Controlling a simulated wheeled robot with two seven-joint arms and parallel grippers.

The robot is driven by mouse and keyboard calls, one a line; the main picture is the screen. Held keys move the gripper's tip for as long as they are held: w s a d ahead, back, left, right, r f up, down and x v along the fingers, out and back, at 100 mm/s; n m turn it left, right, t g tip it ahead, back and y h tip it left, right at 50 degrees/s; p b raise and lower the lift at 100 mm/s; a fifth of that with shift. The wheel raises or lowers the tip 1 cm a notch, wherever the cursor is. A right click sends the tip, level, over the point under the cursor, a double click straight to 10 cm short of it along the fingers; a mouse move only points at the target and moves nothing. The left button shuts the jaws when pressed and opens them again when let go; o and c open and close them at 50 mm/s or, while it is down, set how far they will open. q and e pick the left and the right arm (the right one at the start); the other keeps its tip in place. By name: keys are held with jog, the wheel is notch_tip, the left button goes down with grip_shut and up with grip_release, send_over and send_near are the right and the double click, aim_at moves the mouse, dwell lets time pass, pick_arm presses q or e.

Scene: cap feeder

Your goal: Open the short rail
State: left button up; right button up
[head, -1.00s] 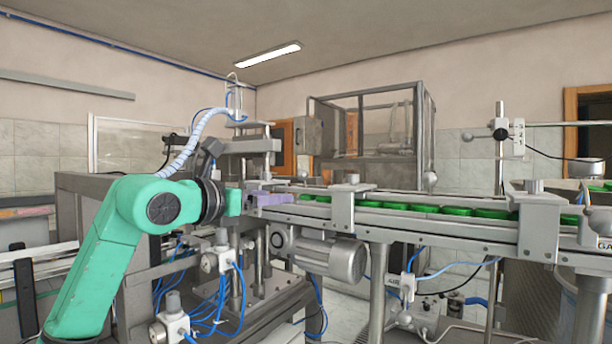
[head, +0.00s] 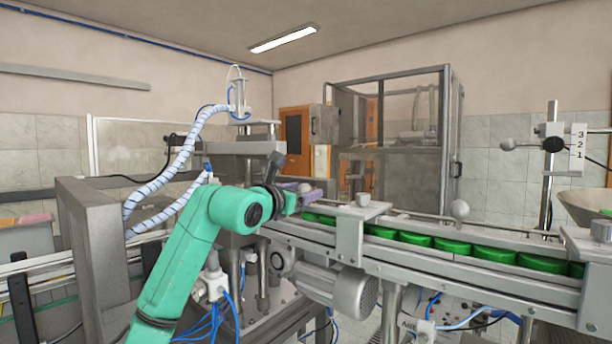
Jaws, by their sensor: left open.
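The cap conveyor (head: 440,262) runs from the middle to the lower right, with green caps (head: 452,246) in a row between its rails. At its left end is a small lavender piece (head: 312,187), which may be the short rail; I cannot tell for sure. My left gripper (head: 291,202) is at this end of the conveyor, just in front of the lavender piece. My own wrist partly hides it, and the fingertips are hard to make out. I cannot tell whether it touches the piece. My right gripper is out of view.
A grey clamp block (head: 350,235) straddles the conveyor right of my gripper. A motor (head: 354,291) hangs below it. A column with a white corrugated hose (head: 185,155) stands behind my arm. A framed glass cabinet (head: 398,190) stands behind the conveyor.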

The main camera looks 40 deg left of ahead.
pick_arm(q)
jog(key=shift+w+r, duration=0.1)
jog(key=shift+w, duration=0.4)
jog(key=shift+a, duration=0.1)
grip_shut()
dwell(1.0)
